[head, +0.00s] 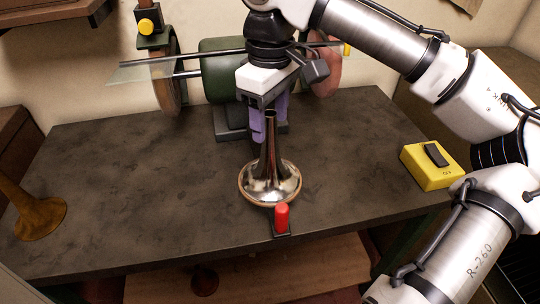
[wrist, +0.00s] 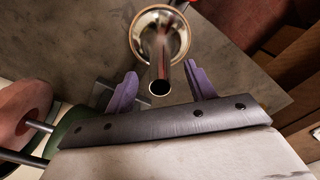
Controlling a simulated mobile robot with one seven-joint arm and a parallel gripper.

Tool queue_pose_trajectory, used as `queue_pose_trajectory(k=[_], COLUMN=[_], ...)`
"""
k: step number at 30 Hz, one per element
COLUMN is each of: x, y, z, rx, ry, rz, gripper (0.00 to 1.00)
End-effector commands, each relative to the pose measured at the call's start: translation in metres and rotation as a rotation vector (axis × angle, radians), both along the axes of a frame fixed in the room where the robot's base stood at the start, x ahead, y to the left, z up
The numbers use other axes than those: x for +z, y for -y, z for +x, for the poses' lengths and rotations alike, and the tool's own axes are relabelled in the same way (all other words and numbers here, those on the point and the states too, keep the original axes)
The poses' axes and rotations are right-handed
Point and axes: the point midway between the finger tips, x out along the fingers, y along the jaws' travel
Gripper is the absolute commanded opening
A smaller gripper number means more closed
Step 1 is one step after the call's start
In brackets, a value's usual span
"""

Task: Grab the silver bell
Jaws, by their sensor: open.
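The silver bell (head: 270,178) stands upright on the dark bench, with its flared mouth down and its narrow stem up. In the wrist view the bell (wrist: 160,62) is seen from above, its open stem end near the gripper and its rim beyond. My gripper (head: 270,122) is over the bell's upper stem, pointing down. In the wrist view the purple fingers of my gripper (wrist: 162,84) are apart, one on each side of the stem. The fingers look clear of the stem, and nothing is held.
A green bench grinder (head: 222,60) with wheels stands behind my gripper. A red-capped piece (head: 282,218) sits close in front of the bell. A yellow switch box (head: 432,166) is at the right. A brown horn bell (head: 42,216) is at the far left. The bench (head: 130,170) left of the bell is clear.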

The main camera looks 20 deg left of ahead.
Motion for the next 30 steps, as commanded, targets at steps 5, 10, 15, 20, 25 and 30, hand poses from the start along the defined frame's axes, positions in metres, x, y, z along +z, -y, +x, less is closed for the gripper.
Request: queue_pose_trajectory(k=[5,10,15,20,25,30], x=[-0.019,-0.022,-0.022,-0.022,-0.022,-0.021], y=[0.000,0.000,0.000,0.000,0.000,0.000], z=[0.000,0.000,0.000,0.000,0.000,0.000], rx=[0.000,0.000,0.001,0.001,0.001,0.001], ry=[0.001,0.001,0.001,0.001,0.001,0.001], rz=[-0.001,0.001,0.001,0.001,0.001,0.001], gripper=[0.55,0.55,0.44,0.23,0.01,0.00])
